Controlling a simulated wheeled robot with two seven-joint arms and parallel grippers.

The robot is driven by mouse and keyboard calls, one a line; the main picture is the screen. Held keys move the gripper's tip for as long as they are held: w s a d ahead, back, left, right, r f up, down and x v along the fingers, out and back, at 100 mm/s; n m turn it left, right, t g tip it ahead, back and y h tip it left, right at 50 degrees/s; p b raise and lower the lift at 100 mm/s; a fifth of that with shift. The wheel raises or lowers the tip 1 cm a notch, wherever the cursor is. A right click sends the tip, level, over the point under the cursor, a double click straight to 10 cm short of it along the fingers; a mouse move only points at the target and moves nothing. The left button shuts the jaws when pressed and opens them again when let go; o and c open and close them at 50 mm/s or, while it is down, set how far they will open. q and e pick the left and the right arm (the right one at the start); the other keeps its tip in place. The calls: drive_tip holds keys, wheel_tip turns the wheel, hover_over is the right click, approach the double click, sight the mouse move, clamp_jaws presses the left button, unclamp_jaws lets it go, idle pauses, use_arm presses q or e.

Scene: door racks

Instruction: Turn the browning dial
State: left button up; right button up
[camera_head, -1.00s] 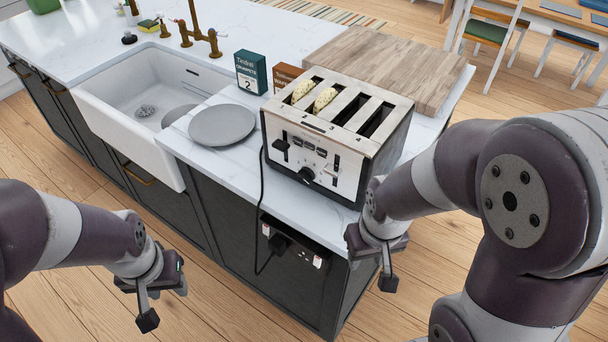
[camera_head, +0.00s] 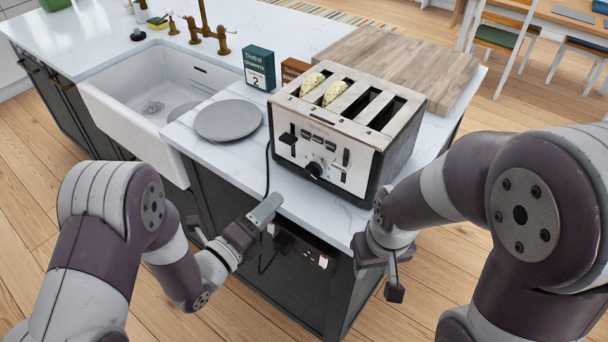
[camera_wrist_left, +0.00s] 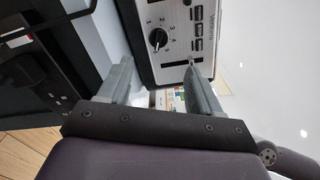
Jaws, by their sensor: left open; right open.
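The silver toaster (camera_head: 345,130) stands on the white counter, its control face toward me. Its round black browning dial (camera_head: 314,170) is low on that face; the dial also shows in the left wrist view (camera_wrist_left: 158,39), with a numbered scale around it. My left gripper (camera_head: 238,222) is open and empty in front of the counter edge, below and left of the dial. In the left wrist view, the dial lies beyond the gap between the fingers, apart from them. My right gripper (camera_head: 380,268) is open and empty below the counter's right front, away from the toaster.
Two crumpets (camera_head: 323,90) sit in the toaster's left slots. A grey plate (camera_head: 228,120), a teal box (camera_head: 258,68) and an orange-brown box (camera_head: 293,70) stand left of it. A wooden board (camera_head: 410,60) lies behind. A black cord (camera_head: 268,165) hangs over the edge to an outlet.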

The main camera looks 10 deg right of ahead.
sight(308, 171)
use_arm(q)
drive_tip(key=p+x, duration=0.2)
drive_tip(key=x, duration=1)
drive_tip(key=shift+w+d+f, duration=0.1)
drive_tip(key=shift+w+d, duration=0.1)
drive_tip(key=shift+w, duration=0.1)
drive_tip(key=c, duration=1)
